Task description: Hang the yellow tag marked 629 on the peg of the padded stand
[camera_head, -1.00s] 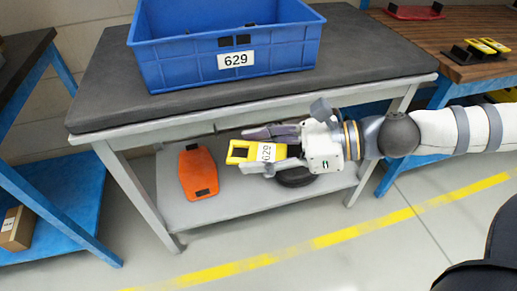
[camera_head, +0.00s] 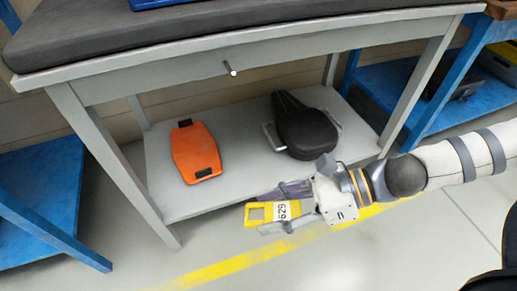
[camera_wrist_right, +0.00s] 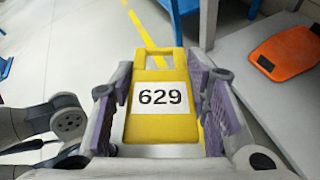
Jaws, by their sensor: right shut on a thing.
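The yellow tag marked 629 (camera_head: 256,213) is in the jaws of my right gripper (camera_head: 281,208), in front of the lower shelf in the head view. In the right wrist view the tag (camera_wrist_right: 160,125) lies between the two purple finger pads, label facing the camera, with its slotted end pointing away. The padded stand (camera_head: 190,80) has a dark padded top and a grey frame. Its peg (camera_head: 230,69) sticks out from the front rail, bare, above and left of the tag. My left gripper is not in view.
On the stand's lower shelf (camera_head: 230,172) lie an orange part (camera_head: 195,152) and a black seat-like part (camera_head: 306,128). The blue bin's edge (camera_head: 150,3) shows on top. Blue-framed benches stand left and right. The floor in front is clear.

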